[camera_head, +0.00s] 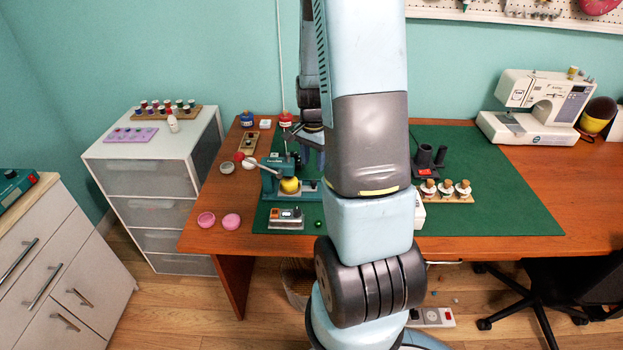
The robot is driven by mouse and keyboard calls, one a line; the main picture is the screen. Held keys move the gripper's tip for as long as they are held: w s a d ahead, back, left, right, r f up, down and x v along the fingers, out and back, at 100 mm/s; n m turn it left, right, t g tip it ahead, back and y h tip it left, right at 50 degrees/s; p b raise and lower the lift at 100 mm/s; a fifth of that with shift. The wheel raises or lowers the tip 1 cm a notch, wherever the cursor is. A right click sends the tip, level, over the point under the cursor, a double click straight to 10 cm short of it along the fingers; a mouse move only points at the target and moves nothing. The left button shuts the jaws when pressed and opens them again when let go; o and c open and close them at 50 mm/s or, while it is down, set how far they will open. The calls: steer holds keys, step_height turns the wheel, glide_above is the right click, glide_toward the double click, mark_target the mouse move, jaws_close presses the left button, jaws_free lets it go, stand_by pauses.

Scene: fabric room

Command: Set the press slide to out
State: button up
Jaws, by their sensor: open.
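The teal press (273,188) stands on the left part of the green mat (490,205) on the wooden table. Its lever with a light knob points up to the left. A yellow round thing (290,186) sits at the press, low on its front. The slide is too small to make out clearly, and my arm may cover the press's right end. My gripper (311,146) is open, just behind and above the press, pointing down. It is partly hidden behind my arm. I cannot tell whether it touches the press.
A small grey device (286,218) lies in front of the press. Pink round dishes (231,222) are at the left front. Corked jars on a wooden rack (445,190) and a dark holder (428,160) stand right of my arm. The mat's right part is clear.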

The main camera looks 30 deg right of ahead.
mark_target(313, 181)
steer(key=shift+f, duration=3.55)
steer(key=shift+c, duration=0.4)
jaws_close()
